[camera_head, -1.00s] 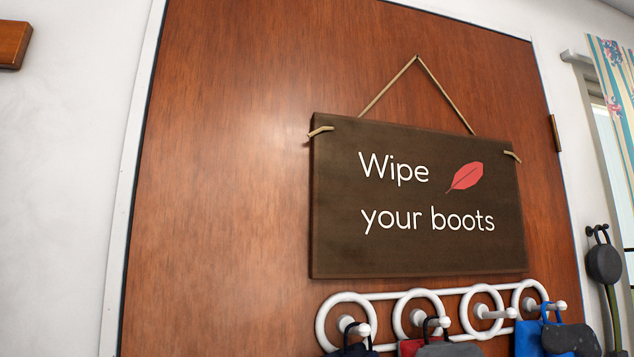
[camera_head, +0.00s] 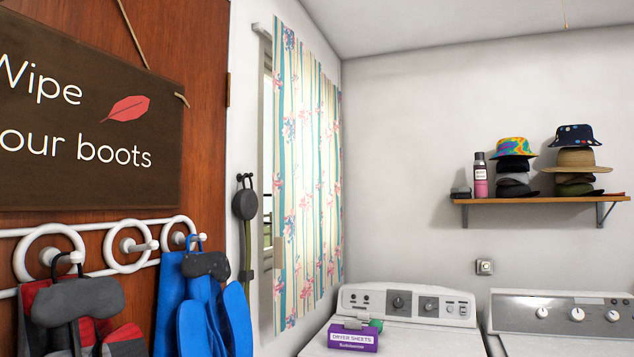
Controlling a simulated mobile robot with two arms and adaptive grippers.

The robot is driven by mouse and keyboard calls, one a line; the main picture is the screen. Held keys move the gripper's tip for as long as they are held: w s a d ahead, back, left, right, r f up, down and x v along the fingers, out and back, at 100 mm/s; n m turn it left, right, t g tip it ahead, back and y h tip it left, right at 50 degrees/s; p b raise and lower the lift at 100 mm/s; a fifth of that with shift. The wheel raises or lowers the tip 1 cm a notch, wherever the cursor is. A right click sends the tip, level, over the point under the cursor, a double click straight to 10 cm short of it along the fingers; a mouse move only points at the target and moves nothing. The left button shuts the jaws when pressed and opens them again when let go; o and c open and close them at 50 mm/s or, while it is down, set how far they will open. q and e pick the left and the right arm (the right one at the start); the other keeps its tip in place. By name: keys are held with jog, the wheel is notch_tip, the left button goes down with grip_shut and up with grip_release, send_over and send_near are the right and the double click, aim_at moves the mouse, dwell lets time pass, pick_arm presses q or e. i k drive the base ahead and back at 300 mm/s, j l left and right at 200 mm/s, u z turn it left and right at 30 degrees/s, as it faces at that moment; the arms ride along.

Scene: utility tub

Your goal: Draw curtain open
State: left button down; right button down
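The curtain (camera_head: 307,170) hangs on the left wall near the corner, over a window. It is light with blue-green stripes and pink and blue flowers. It covers most of the window; a narrow strip of window (camera_head: 267,150) shows at its left edge. A short piece of the curtain rail (camera_head: 261,31) shows at the top left of the curtain. Neither of my grippers is in view.
Two white machines (camera_head: 408,303) stand below and right of the curtain. A wall shelf (camera_head: 540,198) holds hats and a bottle.

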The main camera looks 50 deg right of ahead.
aim_at(299, 260)
jog(key=z, duration=1.55)
